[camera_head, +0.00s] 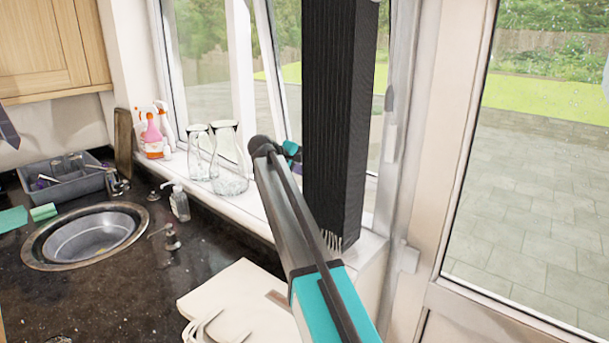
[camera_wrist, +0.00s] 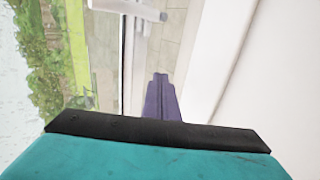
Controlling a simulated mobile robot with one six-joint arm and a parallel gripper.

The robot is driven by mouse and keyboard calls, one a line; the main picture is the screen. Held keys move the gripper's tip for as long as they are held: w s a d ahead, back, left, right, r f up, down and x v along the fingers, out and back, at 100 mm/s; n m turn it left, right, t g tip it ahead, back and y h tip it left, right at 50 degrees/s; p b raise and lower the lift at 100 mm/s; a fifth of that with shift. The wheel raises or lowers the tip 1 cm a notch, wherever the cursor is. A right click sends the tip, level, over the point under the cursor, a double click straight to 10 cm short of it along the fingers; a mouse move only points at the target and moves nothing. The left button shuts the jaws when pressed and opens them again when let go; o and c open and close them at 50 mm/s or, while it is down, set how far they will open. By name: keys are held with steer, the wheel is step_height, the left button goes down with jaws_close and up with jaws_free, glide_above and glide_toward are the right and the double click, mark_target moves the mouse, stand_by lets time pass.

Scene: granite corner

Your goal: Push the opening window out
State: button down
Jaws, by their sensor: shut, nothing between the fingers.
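The window (camera_head: 275,60) stands behind the sill, with white frame bars and glass looking onto a patio. One bar slants beside an upright one; I cannot tell how far the opening pane stands ajar. My gripper (camera_head: 296,166) is mostly hidden behind my arm, with only bits of teal and purple showing near the window. In the wrist view its purple fingers (camera_wrist: 161,82) are together, with nothing between them. A white window frame (camera_wrist: 132,55) with a handle-like fitting (camera_wrist: 135,9) lies ahead of the fingertips. Contact with the frame cannot be told.
A tall black ribbed column (camera_head: 340,110) stands just right of my arm. Glass jugs (camera_head: 229,165) and spray bottles (camera_head: 153,138) stand on the sill to the left. A sink (camera_head: 88,235) and a soap bottle (camera_head: 180,204) are on the dark counter. A glazed door (camera_head: 530,170) is at right.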

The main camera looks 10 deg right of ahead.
steer(key=shift+s+a+f, duration=0.15)
steer(key=shift+s+a, duration=0.3)
steer(key=shift+a, duration=0.05)
steer(key=s+a, duration=0.2)
steer(key=a, duration=0.1)
steer(key=b+v, duration=0.1)
steer(key=v, duration=0.8)
steer(key=shift+a+f+b, duration=0.15)
steer(key=shift+a+b, duration=0.1)
steer(key=shift+b, duration=0.05)
steer(key=shift+s, duration=0.1)
